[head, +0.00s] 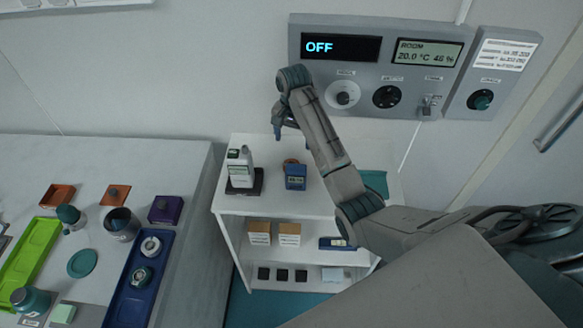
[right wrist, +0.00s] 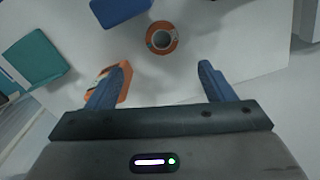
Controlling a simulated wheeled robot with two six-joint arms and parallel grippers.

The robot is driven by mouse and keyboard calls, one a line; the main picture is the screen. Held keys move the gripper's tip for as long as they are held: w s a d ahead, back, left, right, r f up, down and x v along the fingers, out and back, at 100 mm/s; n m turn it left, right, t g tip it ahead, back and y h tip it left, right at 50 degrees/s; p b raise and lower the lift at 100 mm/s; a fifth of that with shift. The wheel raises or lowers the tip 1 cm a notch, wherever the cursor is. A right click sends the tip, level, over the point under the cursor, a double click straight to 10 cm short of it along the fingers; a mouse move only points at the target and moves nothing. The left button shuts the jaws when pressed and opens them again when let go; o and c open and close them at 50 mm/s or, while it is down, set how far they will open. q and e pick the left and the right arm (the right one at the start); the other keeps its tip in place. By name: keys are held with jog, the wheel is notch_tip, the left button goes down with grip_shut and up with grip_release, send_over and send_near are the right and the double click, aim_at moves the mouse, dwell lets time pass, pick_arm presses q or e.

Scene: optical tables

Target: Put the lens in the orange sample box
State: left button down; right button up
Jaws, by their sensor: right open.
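My right gripper (head: 283,130) is over the white shelf unit's top, partly hidden by its arm in the head view. In the right wrist view my right gripper (right wrist: 160,82) is open, with nothing between its fingers. A round orange piece with a grey centre (right wrist: 161,38) lies beyond the fingertips; it also shows behind a blue device (head: 295,177) in the head view. An orange item with a pale label (right wrist: 126,84) is partly behind the left finger. An orange box (head: 57,195) stands on the left table. I cannot tell which round piece is the lens. My left gripper is not in view.
The shelf top (head: 265,201) also holds a white-and-green bottle on a dark base (head: 240,168) and a teal item (head: 375,182). The left table holds a blue tray (head: 127,308) with round parts, a green tray (head: 30,255) and a purple box (head: 165,209). A control panel (head: 380,65) is on the wall.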

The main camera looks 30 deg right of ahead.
aim_at(292, 161)
notch_tip(292, 161, down, 3)
jog(key=shift+m+b, duration=0.5)
jog(key=shift+b, duration=0.5)
notch_tip(292, 161, down, 2)
jog(key=shift+f+p, duration=0.2)
jog(key=shift+p, duration=0.45)
jog(key=f+p, duration=0.2)
jog(key=f, duration=0.1)
jog(key=f+p, duration=0.1)
jog(key=shift+a+f, duration=0.25)
jog(key=shift+a, duration=0.05)
jog(key=shift+f, duration=0.5)
jog(key=c, duration=1.2)
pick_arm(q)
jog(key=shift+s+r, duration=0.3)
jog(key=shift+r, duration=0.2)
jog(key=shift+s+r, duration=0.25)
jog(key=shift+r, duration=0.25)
pick_arm(e)
jog(key=shift+w+d+r, duration=0.1)
jog(key=shift+r, duration=0.1)
